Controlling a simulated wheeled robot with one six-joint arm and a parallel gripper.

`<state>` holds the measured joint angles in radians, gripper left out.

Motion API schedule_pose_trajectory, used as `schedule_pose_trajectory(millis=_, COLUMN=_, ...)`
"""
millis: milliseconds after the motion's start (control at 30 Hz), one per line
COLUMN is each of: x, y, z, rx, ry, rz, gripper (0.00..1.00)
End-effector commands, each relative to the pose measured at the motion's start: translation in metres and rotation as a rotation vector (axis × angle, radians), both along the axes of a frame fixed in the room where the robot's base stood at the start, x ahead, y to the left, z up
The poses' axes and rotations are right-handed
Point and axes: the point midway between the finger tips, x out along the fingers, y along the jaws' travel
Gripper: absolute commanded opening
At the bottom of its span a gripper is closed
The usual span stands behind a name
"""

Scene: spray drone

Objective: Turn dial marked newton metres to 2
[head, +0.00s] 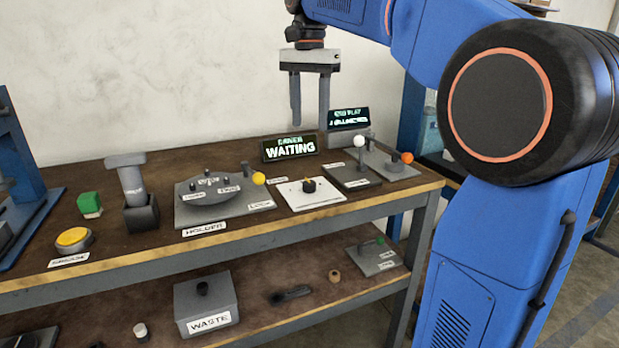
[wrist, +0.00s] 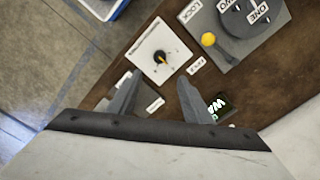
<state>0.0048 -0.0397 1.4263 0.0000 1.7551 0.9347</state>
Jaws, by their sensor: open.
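A white square plate (head: 325,199) lies on the top shelf of the bench, with a small black dial (head: 309,186) at its middle. In the wrist view the dial (wrist: 161,58) has a yellow pointer mark and small dark marks around it. The marks are too small to read, so I cannot tell its setting. My gripper (head: 310,118) is open and empty, pointing down, above and behind the plate in the head view. In the wrist view its fingertips (wrist: 158,82) lie just short of the plate, apart from it.
A grey holder base with a yellow-ball lever (head: 258,179) stands left of the plate. Levers with a white ball (head: 359,141) and an orange ball (head: 407,157) stand at right.

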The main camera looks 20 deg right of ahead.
Motion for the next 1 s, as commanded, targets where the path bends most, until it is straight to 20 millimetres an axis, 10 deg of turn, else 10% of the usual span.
schedule_pose_trajectory(millis=1000, x=-0.001, y=0.0, z=-0.156, rx=-0.001, ry=0.001, rz=0.002, gripper=0.45)
